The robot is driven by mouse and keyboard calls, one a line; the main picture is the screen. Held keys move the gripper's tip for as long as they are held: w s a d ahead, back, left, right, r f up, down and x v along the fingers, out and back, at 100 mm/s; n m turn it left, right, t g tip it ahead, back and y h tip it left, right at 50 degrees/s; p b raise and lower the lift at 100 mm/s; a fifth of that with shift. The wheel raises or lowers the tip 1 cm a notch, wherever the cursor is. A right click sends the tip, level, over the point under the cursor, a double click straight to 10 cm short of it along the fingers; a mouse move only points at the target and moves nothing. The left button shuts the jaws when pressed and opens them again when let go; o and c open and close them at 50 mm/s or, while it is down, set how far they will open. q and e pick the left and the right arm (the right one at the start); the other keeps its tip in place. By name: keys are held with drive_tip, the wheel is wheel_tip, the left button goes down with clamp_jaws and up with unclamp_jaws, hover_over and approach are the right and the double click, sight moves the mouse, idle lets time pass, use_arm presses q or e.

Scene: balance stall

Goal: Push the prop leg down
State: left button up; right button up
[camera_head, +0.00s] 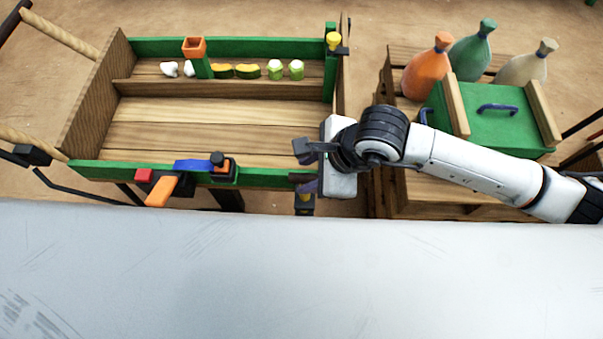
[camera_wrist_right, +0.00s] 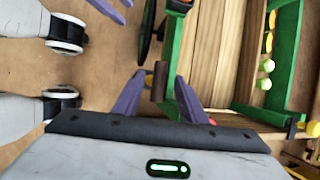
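My right gripper (camera_head: 306,168) is at the front right corner of the wooden stall tray (camera_head: 190,115) in the head view. In the right wrist view my right gripper (camera_wrist_right: 158,97) has its two purple fingers spread apart. A short brown cylinder (camera_wrist_right: 160,80) shows between them, with gaps on both sides; it also shows in the head view (camera_head: 301,177). I cannot tell for sure whether this is part of the prop leg. A dark bracket with a yellow part (camera_head: 305,197) is just below. My left gripper (camera_wrist_right: 112,10) seems to show as two separated purple fingertips in the wrist view.
Vegetables (camera_head: 240,71) line the back shelf. On the right stand several sacks (camera_head: 471,50) and a green box (camera_head: 500,120). Sandy floor (camera_head: 250,17) shows behind.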

drive_tip(key=v, duration=0.6)
drive_tip(key=shift+a, duration=0.1)
